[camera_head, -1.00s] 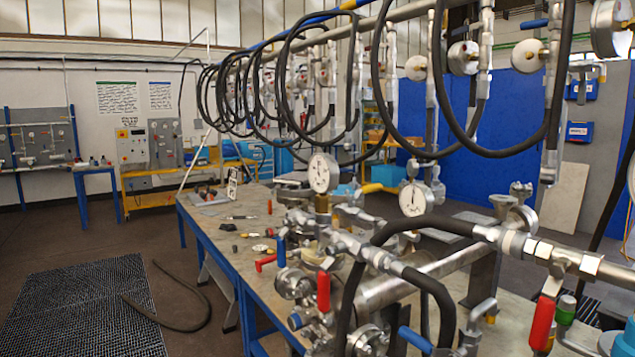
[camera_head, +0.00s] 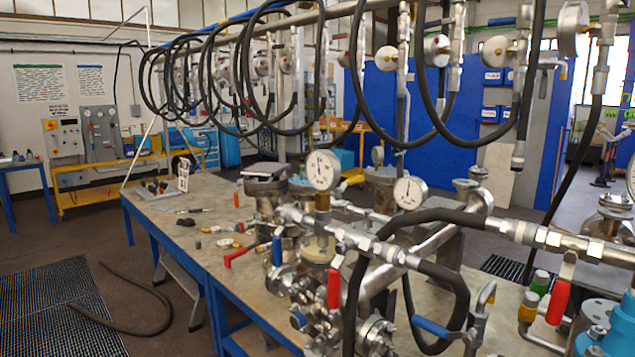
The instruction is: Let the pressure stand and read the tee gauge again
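A round white dial gauge (camera_head: 322,170) stands upright on a brass fitting above the valve assembly near the middle of the head view. A second white dial gauge (camera_head: 410,192) stands a little to its right. I cannot tell which one is the tee gauge, and the readings are too small to make out. Below them are flanged metal fittings with a red-handled valve (camera_head: 333,288) and a blue-handled valve (camera_head: 277,250). A black hose (camera_head: 440,214) arches from the fittings to a metal pipe at right. Neither of my grippers shows in this view.
The blue-framed workbench (camera_head: 165,222) carries loose tools and fittings at its left end. Black hoses (camera_head: 215,100) hang in loops from an overhead pipe. A loose hose (camera_head: 130,328) and a black floor mat (camera_head: 62,310) lie on the floor at left.

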